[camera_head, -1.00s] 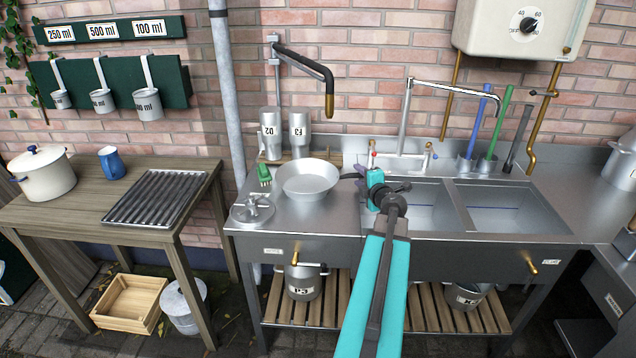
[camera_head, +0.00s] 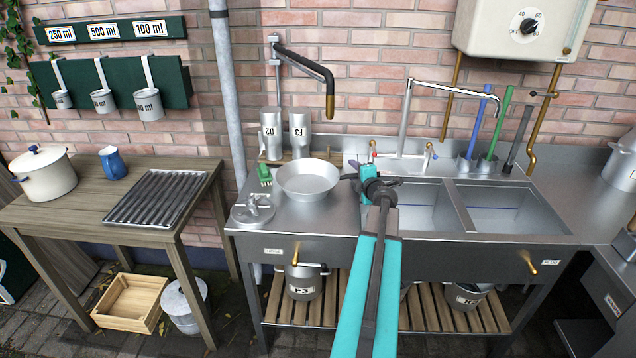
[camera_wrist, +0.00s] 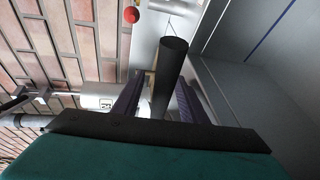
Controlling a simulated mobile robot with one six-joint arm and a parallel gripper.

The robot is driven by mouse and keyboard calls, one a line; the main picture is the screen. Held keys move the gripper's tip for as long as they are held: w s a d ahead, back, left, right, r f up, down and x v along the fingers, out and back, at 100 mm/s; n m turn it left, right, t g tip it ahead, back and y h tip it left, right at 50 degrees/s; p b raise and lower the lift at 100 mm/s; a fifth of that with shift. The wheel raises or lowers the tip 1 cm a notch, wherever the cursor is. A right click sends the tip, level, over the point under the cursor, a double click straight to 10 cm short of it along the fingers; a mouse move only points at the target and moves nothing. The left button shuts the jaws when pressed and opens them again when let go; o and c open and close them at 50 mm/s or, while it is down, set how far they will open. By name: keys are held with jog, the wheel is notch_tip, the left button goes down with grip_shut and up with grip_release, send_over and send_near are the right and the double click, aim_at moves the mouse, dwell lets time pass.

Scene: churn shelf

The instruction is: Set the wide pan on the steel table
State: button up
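The wide pan (camera_head: 308,180) is a shallow, round, light-metal pan. It rests upright on the steel counter left of the sink, with its dark handle (camera_head: 349,177) pointing right. My gripper (camera_head: 360,180) is at the handle, right of the pan. In the wrist view, a dark round bar that looks like the handle (camera_wrist: 170,75) lies between the two purplish fingers. Narrow gaps seem to show beside it, so the fingers look open around it. The pan's bowl is hidden in the wrist view. The steel table (camera_head: 330,215) is the bare metal top around the pan.
A green brush (camera_head: 264,175) and a round metal lid-like piece (camera_head: 252,208) sit left of the pan. Two metal canisters (camera_head: 271,133) stand behind it. Sink basins (camera_head: 505,207) and a tall faucet (camera_head: 405,115) are to the right. A wooden table (camera_head: 85,205) stands left.

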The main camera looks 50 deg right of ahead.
jog(key=shift+c, duration=0.5)
grip_shut()
